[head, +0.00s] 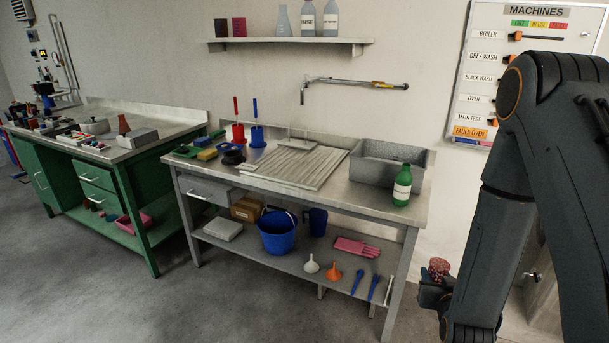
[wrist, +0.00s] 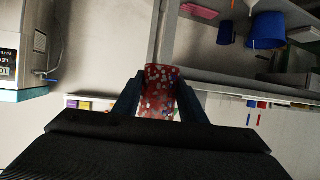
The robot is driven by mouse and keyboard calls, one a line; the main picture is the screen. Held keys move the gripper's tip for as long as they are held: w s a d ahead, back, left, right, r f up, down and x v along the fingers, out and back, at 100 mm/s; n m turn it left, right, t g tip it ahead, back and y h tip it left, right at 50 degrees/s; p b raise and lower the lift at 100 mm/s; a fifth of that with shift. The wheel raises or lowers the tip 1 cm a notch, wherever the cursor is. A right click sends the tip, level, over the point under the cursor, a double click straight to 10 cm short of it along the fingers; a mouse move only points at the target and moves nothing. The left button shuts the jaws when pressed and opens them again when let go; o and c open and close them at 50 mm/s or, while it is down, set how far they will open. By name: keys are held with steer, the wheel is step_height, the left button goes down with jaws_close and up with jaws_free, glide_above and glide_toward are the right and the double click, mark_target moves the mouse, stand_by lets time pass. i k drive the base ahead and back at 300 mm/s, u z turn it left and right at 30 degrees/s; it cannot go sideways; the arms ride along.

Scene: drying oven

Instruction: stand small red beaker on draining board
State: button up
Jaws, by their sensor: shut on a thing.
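The small red beaker (wrist: 160,92) is red with pale speckles. My gripper (wrist: 160,97) is shut on it in the wrist view, one dark finger on each side. In the head view the beaker (head: 439,267) shows at the lower right, beside my arm and to the right of the bench, apart from it. The draining board (head: 296,166) is a pale ribbed board lying on the metal bench top, left of the sink. No object stands on its ribbed face.
A grey sink (head: 390,164) and a green bottle (head: 402,186) stand at the bench's right end. Red and blue brush pots (head: 257,136) stand behind left of the board. A wall tap (head: 355,82) hangs above. A blue bucket (head: 277,232) is on the lower shelf.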

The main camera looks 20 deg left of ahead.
mark_target(301, 174)
steer(key=k, duration=0.25)
steer(key=u, duration=1.75)
steer(key=i, duration=0.95)
steer(key=z, duration=1.4)
